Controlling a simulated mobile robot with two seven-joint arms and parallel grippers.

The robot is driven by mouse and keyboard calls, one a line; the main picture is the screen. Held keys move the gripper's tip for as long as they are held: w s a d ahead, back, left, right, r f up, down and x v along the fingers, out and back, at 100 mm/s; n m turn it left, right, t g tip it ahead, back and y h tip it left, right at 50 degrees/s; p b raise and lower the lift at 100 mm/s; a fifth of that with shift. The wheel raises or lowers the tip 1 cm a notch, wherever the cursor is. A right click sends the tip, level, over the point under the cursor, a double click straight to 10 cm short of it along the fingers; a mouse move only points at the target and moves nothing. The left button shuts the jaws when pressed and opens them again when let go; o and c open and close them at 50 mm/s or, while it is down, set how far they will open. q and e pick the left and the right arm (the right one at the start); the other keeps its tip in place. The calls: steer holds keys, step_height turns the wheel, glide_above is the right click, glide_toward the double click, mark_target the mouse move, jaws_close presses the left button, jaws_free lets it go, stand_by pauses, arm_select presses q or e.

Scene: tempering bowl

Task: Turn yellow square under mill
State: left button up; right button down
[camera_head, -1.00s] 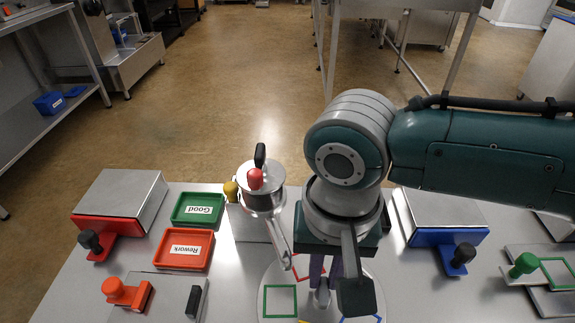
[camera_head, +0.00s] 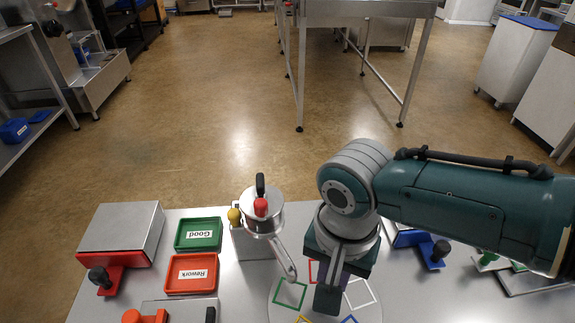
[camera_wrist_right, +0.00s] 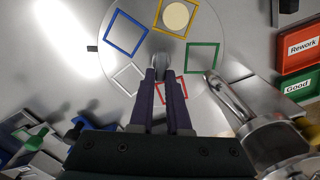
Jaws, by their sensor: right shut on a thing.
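A round turntable (camera_head: 278,313) carries outlined squares. The yellow square (camera_wrist_right: 158,22) holds a round cream disc (camera_wrist_right: 176,16) in the right wrist view; only its edge (camera_head: 303,319) shows at the bottom of the head view. The green square (camera_wrist_right: 202,58), red square (camera_wrist_right: 171,91), white square (camera_wrist_right: 129,79) and blue square (camera_wrist_right: 126,33) surround a grey centre knob (camera_wrist_right: 168,62). My right gripper (camera_wrist_right: 166,76) is shut on that knob. The silver mill (camera_head: 262,222) has a red knob and black handle; its spout (camera_head: 287,262) ends by the green square. My left gripper is out of view.
Left of the mill are a green "Good" tray (camera_head: 198,234) and a red "Rework" tray (camera_head: 190,273). A red-based box (camera_head: 122,235) stands further left. A blue-handled device (camera_head: 425,245) is right of my right arm.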

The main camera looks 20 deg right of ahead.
steer(key=shift+s+d+r+m+p, duration=0.1)
steer(key=shift+s+m+p, duration=0.1)
steer(key=shift+m+p, duration=1.1)
steer(key=shift+s+m+p, duration=0.2)
steer(key=shift+m+p, duration=0.1)
steer(key=shift+m, duration=2.1)
steer(key=shift+s+m+p, duration=0.15)
steer(key=shift+m+p, duration=0.1)
steer(key=shift+m, duration=0.8)
steer(key=shift+s+m+p, duration=0.1)
steer(key=shift+m+p, duration=0.15)
steer(key=shift+m, duration=0.8)
steer(key=shift+s+m, duration=0.15)
steer(key=shift+m, duration=1.85)
steer(key=c, duration=0.9)
jaws_free()
